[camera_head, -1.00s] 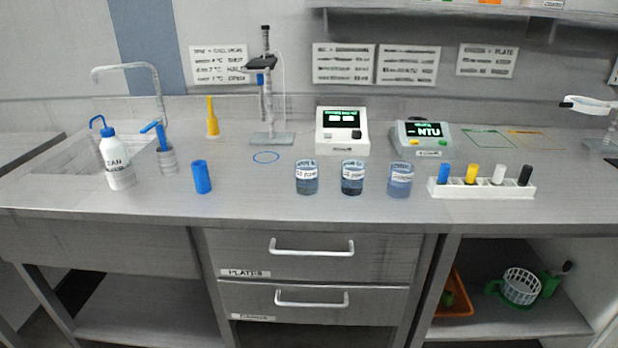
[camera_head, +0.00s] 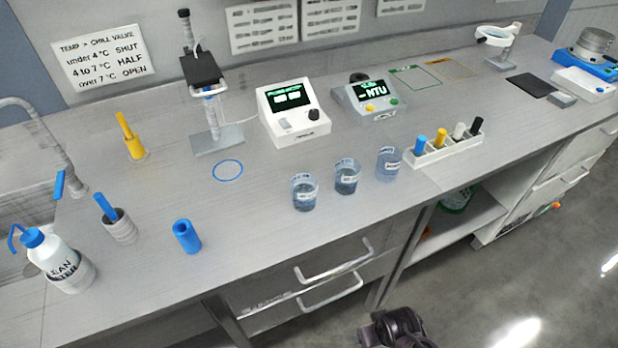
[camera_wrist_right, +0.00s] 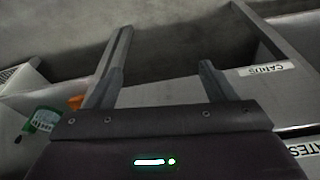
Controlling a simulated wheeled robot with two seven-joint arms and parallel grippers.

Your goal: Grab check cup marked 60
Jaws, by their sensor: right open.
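Three clear cups of bluish liquid with white labels stand in a row near the front of the bench: a left cup (camera_head: 305,192), a middle cup (camera_head: 346,177) and a right cup (camera_head: 388,164). Their label print is too small to read, so I cannot tell which is marked 60. My right gripper (camera_wrist_right: 165,52) is open and empty in the right wrist view, with drawer fronts and the lower shelf around it and no cup visible. A dark part of my arm shows at the bottom of the head view, below the bench edge. My left gripper is not in view.
A blue cylinder (camera_head: 187,236) and wash bottle (camera_head: 62,262) stand left of the cups. A white marker rack (camera_head: 440,152) is close on their right. Two meters, a white one (camera_head: 294,114) and a grey NTU one (camera_head: 371,103), stand behind. Drawer handles (camera_head: 334,262) protrude below.

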